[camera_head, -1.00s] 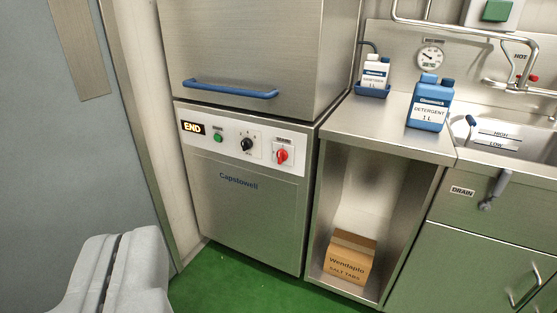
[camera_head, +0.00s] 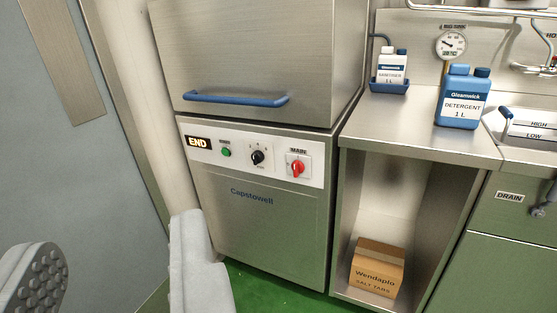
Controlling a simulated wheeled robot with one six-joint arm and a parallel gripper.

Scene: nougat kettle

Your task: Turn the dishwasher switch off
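The dishwasher (camera_head: 265,220) is a steel machine with a white control strip on its front. Its red rotary main switch (camera_head: 297,168) sits at the right end of the strip under the label MAIN. The red handle looks roughly upright; its exact position marks are too small to read. The display (camera_head: 199,142) at the left of the strip reads END. My gripper (camera_head: 117,250) shows its two grey fingers at the lower left, spread apart and empty. It is left of and below the switch in the picture, apart from it.
A green button (camera_head: 226,152) and a black knob (camera_head: 257,157) share the strip. A blue handle bar (camera_head: 235,99) sticks out above it. Right of the machine are a steel counter (camera_head: 405,139), a detergent bottle (camera_head: 463,97) and a cardboard box (camera_head: 377,268) below.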

